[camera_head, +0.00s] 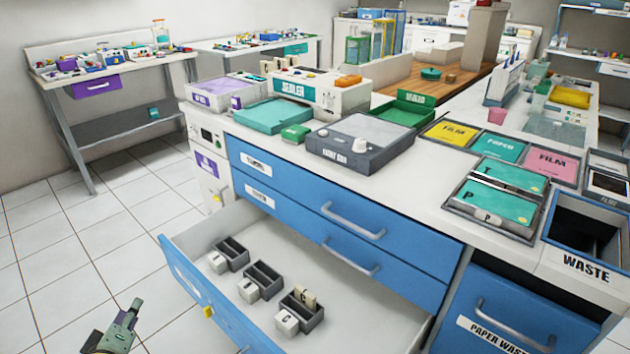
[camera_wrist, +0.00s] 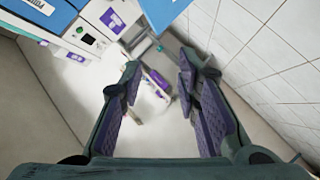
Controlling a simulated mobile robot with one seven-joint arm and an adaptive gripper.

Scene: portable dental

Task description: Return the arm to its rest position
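My gripper (camera_wrist: 159,78) shows in the wrist view with its two purple-padded fingers spread apart. Nothing is held between them; the floor and a distant white bench with purple labels show blurred through the gap. In the head view a dark green-grey part of my arm's end (camera_head: 119,330) shows at the bottom left, over the tiled floor. It is in front of and left of the open drawer (camera_head: 372,312), apart from it. The rest of my arm is out of the head view.
The open drawer juts from the blue cabinet (camera_head: 310,190) and holds several dark grey divided holders (camera_head: 264,277) with white blocks. The counter carries a sealer (camera_head: 310,92), a grey device (camera_head: 360,138) and trays. The tiled floor (camera_head: 105,225) at left is clear.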

